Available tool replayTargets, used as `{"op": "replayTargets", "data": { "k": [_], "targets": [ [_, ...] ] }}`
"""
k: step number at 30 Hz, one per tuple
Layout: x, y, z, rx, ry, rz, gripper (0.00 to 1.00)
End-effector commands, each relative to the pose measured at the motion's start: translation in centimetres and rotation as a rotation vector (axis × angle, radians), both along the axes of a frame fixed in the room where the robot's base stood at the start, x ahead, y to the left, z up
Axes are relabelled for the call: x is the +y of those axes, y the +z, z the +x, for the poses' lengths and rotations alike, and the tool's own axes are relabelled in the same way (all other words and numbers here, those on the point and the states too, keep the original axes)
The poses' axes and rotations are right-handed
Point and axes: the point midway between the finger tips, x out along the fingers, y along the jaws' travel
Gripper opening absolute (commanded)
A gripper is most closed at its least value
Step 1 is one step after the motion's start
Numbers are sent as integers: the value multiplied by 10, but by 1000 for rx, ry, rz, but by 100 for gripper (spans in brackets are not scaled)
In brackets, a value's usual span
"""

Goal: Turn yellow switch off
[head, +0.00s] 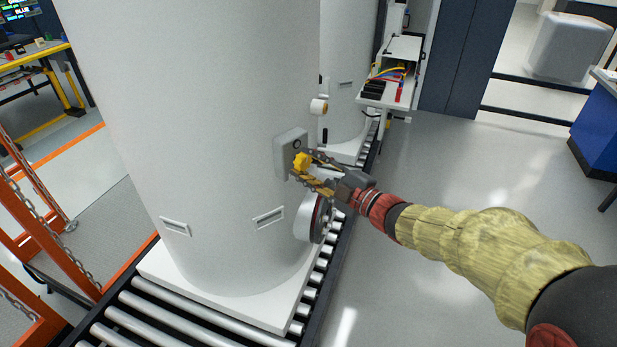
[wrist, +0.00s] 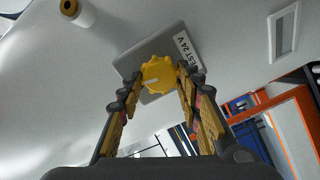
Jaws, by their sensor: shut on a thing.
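The yellow switch (head: 301,160) is a lobed knob on a grey box (head: 284,152) fixed to the side of the large white tank (head: 220,130). In the wrist view the yellow switch (wrist: 158,74) shows a pale mark on its face, and the grey box (wrist: 152,48) carries a label ending "EST 24 V". My gripper (head: 308,170) reaches in from the right. In the wrist view my gripper (wrist: 160,88) has its two fingers on either side of the knob, shut on it. The far side of the knob is hidden.
The tank stands on a white base over a roller conveyor (head: 170,315). A round grey wheel-like part (head: 312,218) sticks out below the box. A roll-shaped fitting (head: 319,106) is above it. An open tray with coloured wires (head: 388,84) is behind.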

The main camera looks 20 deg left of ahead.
Motion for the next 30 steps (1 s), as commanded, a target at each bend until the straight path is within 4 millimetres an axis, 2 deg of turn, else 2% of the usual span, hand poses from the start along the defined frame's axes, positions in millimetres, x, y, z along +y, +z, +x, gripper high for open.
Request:
{"op": "replayTargets", "data": {
  "k": [12,30],
  "targets": [
    [1,-3,-1,-188,2,-102,9],
    [1,-2,-1,-221,2,-121,9]
  ]
}}
